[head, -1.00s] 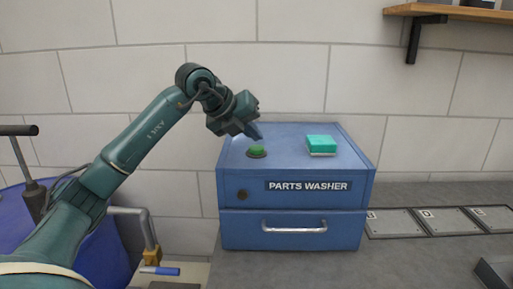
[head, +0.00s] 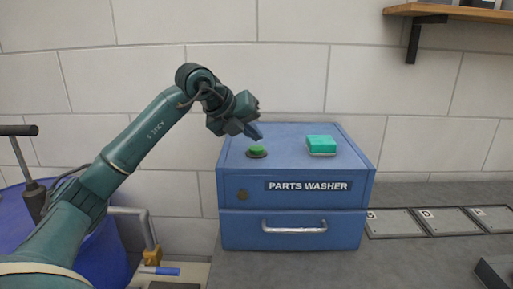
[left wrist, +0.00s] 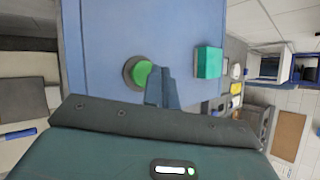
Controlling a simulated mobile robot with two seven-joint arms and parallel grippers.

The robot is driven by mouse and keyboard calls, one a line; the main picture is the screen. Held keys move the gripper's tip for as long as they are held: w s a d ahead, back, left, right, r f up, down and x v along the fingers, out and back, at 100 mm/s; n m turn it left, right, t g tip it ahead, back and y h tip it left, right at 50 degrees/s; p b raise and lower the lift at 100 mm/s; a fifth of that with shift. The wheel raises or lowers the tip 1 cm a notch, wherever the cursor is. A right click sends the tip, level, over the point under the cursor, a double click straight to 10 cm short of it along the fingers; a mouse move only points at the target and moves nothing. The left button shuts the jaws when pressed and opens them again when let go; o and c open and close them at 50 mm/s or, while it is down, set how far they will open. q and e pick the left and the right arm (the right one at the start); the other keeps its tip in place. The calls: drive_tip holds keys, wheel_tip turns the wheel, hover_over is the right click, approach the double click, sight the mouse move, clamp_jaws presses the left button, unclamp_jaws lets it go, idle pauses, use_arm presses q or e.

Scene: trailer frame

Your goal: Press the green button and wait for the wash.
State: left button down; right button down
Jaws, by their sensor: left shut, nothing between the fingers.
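The blue parts washer (head: 240,225) stands on the grey bench with its drawer shut. Its round green button (head: 257,149) sits in a dark ring on the top, at the left. A teal block (head: 321,143) with a pale base is on the top, at the right. My left gripper (head: 257,134) is shut and empty, with its fingertips just above the button. In the left wrist view the fingertips (left wrist: 163,80) show right beside the green button (left wrist: 141,73); whether they touch it I cannot tell. My right gripper is not in view.
A wooden shelf (head: 450,11) is on the wall at upper right. Several flat lettered plates (head: 435,221) lie on the bench right of the washer. A blue barrel (head: 105,250) with a pump stands at left.

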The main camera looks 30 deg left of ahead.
use_arm(q)
drive_tip(key=shift+f+b, duration=0.3)
drive_tip(key=shift+f, duration=0.15)
drive_tip(key=shift+f+b, duration=0.4)
drive_tip(key=shift+f, duration=0.2)
idle(0.6)
idle(0.4)
drive_tip(key=shift+r+p, duration=0.9)
drive_tip(key=shift+r, duration=0.05)
drive_tip(key=shift+r, duration=0.15)
